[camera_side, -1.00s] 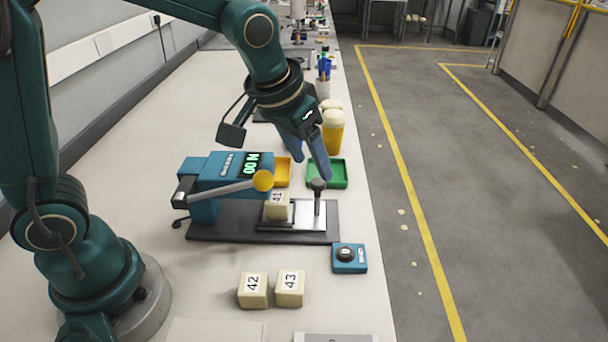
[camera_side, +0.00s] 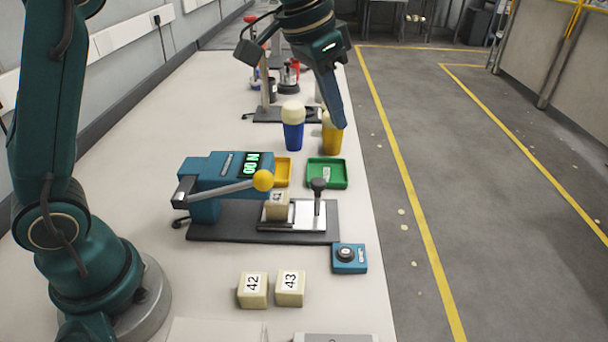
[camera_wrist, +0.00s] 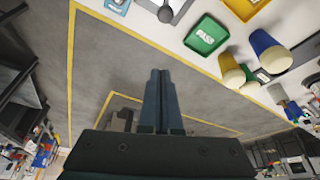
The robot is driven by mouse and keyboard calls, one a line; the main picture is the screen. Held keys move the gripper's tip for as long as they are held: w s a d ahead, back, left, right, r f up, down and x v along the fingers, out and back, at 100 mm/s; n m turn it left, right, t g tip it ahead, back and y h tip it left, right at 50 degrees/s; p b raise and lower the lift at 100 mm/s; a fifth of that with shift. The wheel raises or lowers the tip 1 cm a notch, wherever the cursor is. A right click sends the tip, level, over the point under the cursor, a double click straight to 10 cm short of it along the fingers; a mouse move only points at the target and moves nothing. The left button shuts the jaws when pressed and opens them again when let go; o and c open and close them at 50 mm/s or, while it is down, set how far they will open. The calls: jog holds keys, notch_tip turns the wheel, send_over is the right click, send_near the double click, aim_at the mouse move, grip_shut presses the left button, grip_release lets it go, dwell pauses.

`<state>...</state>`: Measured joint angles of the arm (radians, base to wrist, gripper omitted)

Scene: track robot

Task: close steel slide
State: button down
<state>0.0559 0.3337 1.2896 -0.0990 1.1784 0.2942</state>
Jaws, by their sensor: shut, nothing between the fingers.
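The steel slide (camera_side: 304,217) is a bright plate on the dark base of a blue press (camera_side: 217,180). A dark-knobbed post (camera_side: 318,195) stands upright near its right end. The cream block marked 41 (camera_side: 277,205) sits at the slide's left part, close to the press. In the wrist view the post's dark knob (camera_wrist: 166,14) shows at the top edge. My gripper (camera_side: 338,124) is shut and empty, raised above and behind the slide, in front of the yellow cup in the side view. Its closed fingers (camera_wrist: 160,75) point over the floor in the wrist view.
Green tray (camera_side: 327,184) and yellow tray (camera_side: 284,182) lie behind the slide. A blue cup (camera_side: 293,136) and yellow cup (camera_side: 327,141) stand farther back. Blocks 42 (camera_side: 252,290) and 43 (camera_side: 290,287) and a blue dial box (camera_side: 349,258) are in front. The press lever's yellow ball (camera_side: 263,180) overhangs the base.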

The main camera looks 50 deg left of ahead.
notch_tip(320, 180, down, 10)
jog(key=shift+a+f, duration=0.15)
jog(key=shift+a, duration=0.1)
dwell(0.7)
jog(key=shift+s+a, duration=1.6)
jog(key=shift+s, duration=0.05)
